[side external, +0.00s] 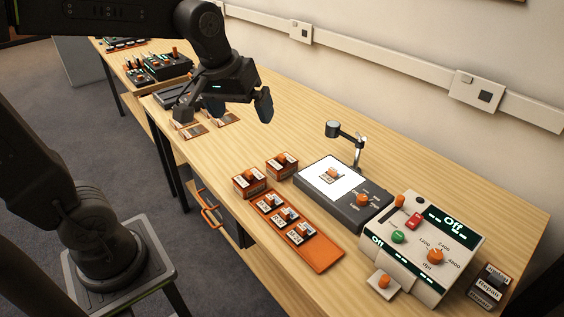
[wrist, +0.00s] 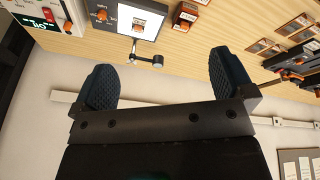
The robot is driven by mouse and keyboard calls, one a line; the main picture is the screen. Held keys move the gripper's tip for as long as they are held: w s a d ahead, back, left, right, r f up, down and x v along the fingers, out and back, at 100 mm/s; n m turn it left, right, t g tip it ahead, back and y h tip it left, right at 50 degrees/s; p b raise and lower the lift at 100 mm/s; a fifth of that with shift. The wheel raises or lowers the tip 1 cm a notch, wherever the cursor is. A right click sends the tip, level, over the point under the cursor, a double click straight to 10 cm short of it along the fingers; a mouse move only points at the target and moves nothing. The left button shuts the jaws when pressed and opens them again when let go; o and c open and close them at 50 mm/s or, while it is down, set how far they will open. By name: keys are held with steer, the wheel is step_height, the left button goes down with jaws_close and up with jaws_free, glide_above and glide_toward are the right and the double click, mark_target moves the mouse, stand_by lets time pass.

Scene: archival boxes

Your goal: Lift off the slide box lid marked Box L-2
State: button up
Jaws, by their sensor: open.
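Two small orange boxes with white labels and orange knobs on top stand on the bench in the side view: a nearer box (side external: 249,182) and a farther box (side external: 281,166). The label writing is too small to read, so I cannot tell which is Box L-2. One orange box (wrist: 185,15) shows at the top edge of the wrist view; I cannot tell which of the two it is.
An orange tray (side external: 318,256) with several labelled pieces lies in front of the boxes. A light panel (side external: 316,178), a jointed stand (side external: 334,129) and a control console (side external: 415,262) stand to the right. Flat orange-brown frames (side external: 192,131) lie under my gripper. Bench behind the boxes is clear.

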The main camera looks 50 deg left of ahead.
steer(key=w+a+f+n+g, duration=0.1)
steer(key=w+a+f+n, duration=0.15)
steer(key=w, duration=0.35)
steer(key=w+a+f+n+g, duration=0.1)
steer(key=w+a+f+n, duration=0.1)
steer(key=w+a+n, duration=0.3)
steer(key=n+g, duration=0.2)
steer(key=n, duration=0.3)
glide_above(282, 156)
step_height(282, 156, down, 10)
step_height(282, 156, down, 14)
steer(key=shift+w+a+r, duration=0.1)
steer(key=shift+c, duration=0.2)
steer(key=c, duration=0.6)
steer(key=shift+o, duration=0.2)
steer(key=shift+r, duration=0.1)
